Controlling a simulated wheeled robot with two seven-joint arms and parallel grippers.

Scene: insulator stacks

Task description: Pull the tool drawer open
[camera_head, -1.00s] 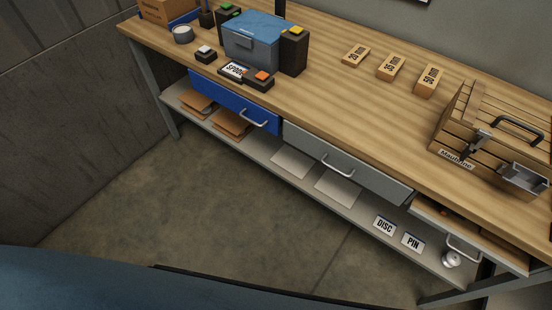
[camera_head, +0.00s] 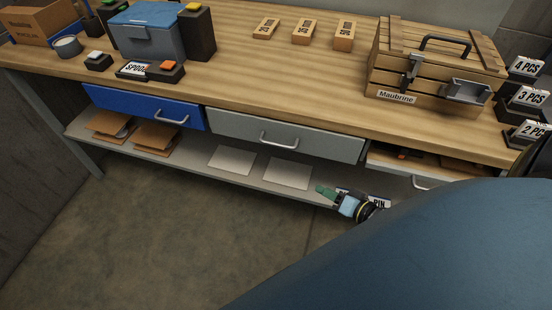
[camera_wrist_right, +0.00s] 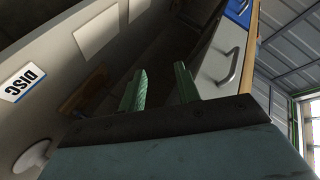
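Three drawers sit under the bench top: a blue drawer (camera_head: 140,108) at left, a grey drawer (camera_head: 240,127) in the middle, both shut, and a right drawer (camera_head: 400,163) that stands partly open with small items visible inside. I cannot tell by label which is the tool drawer. The blue handle (camera_head: 171,119), grey handle (camera_head: 279,140) and right handle (camera_head: 421,185) are free. My right gripper (camera_head: 320,190) is below the grey drawer, near the lower shelf. Its green fingers are apart and empty in the right wrist view (camera_wrist_right: 160,70), where the grey handle (camera_wrist_right: 231,67) shows. My left gripper is not in view.
On the bench top are a wooden crate (camera_head: 420,65), a blue-lidded box (camera_head: 150,35) and small blocks (camera_head: 303,33). The lower shelf (camera_head: 195,160) holds pale sheets and brown pieces. DISC label (camera_wrist_right: 22,83) shows in the wrist view. Floor in front is clear.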

